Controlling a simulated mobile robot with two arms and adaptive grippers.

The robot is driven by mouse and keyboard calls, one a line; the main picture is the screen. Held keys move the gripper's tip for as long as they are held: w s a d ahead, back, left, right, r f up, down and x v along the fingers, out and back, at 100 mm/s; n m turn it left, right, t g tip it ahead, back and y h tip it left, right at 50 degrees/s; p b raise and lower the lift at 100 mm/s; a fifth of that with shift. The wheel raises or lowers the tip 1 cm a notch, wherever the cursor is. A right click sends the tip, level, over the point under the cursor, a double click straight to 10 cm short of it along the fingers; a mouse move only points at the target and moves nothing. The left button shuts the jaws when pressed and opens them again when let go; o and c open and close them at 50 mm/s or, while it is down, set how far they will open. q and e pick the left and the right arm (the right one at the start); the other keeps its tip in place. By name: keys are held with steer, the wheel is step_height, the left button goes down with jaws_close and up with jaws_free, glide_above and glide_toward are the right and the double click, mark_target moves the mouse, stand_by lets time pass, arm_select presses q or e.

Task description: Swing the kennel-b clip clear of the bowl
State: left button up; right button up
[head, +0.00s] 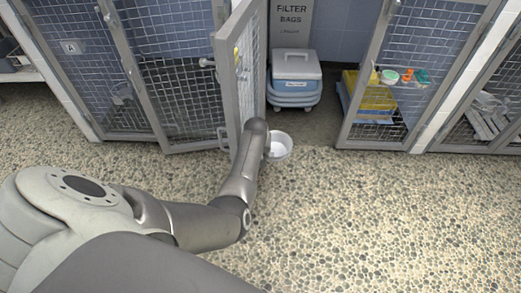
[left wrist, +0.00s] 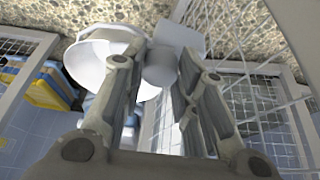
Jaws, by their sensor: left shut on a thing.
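The white bowl (head: 280,146) shows just right of my left forearm, near the open mesh door (head: 227,80). In the left wrist view the bowl (left wrist: 88,62) is large and close, left of the fingers and partly behind one. My left gripper (left wrist: 158,64) is shut on the clip, a pale grey rounded knob (left wrist: 160,70) with a flat plate (left wrist: 179,37) behind it. The clip is right beside the bowl's edge; I cannot tell whether they touch. In the head view my forearm hides the left gripper and the clip. My right gripper is in neither view.
A closed kennel with an A sign (head: 71,47) is at left. A lidded blue-and-white bin (head: 294,78) stands behind the open door. Yellow and blue stacked items (head: 372,98) sit behind mesh at right. The pebbled floor (head: 380,220) in front is clear.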

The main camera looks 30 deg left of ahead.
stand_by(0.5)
arm_select(q)
steer(key=o, duration=0.7)
steer(key=shift+o, duration=0.2)
steer(key=v, duration=1.2)
